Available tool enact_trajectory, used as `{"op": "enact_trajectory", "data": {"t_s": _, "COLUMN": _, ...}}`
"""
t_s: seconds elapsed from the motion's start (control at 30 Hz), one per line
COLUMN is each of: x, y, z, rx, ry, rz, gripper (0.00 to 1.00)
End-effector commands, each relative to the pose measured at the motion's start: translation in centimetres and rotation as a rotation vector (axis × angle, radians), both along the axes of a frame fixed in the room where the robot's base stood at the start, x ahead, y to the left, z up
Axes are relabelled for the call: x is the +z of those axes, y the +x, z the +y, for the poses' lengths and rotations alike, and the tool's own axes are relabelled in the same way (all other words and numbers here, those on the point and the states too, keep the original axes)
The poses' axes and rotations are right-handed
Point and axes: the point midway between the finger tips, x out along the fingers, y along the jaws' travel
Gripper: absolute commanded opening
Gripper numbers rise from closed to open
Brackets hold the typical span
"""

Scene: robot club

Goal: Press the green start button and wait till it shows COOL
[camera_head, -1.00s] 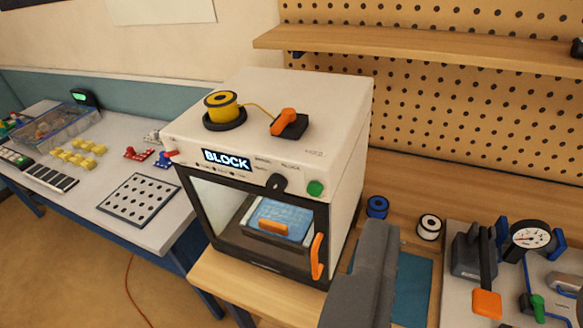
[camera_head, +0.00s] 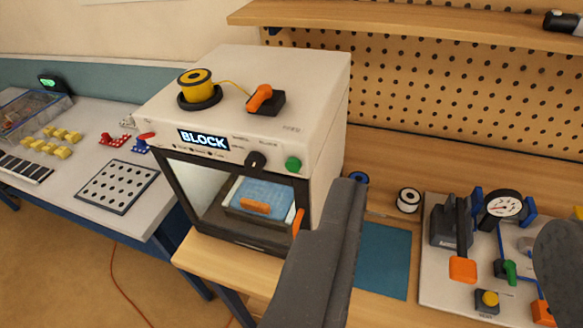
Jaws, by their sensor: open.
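The white printer box (camera_head: 245,100) stands on the wooden bench. Its lit display (camera_head: 203,140) reads BLOCK. The green start button (camera_head: 293,164) is on the front panel at the right, with a black knob (camera_head: 255,160) to its left. Behind the dark-framed front window, a blue plate (camera_head: 257,193) with an orange handle lies inside. My gripper (camera_head: 455,225) is open, one grey finger in front of the printer's lower right corner and the other at the right picture edge. The near finger is below the green button in the picture and partly covers the orange door handle (camera_head: 298,222).
A yellow spool (camera_head: 196,84) and an orange lever (camera_head: 260,97) are on top of the printer. A board with a gauge (camera_head: 503,206) and an orange-handled clamp lies at the right. A shelf (camera_head: 400,22) crosses above. A blue mat (camera_head: 385,262) lies between my fingers.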

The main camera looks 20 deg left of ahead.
Motion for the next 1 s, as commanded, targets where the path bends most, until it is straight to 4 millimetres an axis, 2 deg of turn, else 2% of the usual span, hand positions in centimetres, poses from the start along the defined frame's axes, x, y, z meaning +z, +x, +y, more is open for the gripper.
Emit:
{"op": "enact_trajectory", "data": {"t_s": 0.03, "x": 0.00, "y": 0.00, "z": 0.00, "rx": 0.000, "ry": 0.000, "rz": 0.000, "gripper": 0.33}}
{"op": "enact_trajectory", "data": {"t_s": 0.13, "x": 0.00, "y": 0.00, "z": 0.00, "rx": 0.000, "ry": 0.000, "rz": 0.000, "gripper": 0.06}}
{"op": "enact_trajectory", "data": {"t_s": 0.17, "x": 0.00, "y": 0.00, "z": 0.00, "rx": 0.000, "ry": 0.000, "rz": 0.000, "gripper": 0.00}}
{"op": "enact_trajectory", "data": {"t_s": 1.0, "x": 0.00, "y": 0.00, "z": 0.00, "rx": 0.000, "ry": 0.000, "rz": 0.000, "gripper": 0.00}}
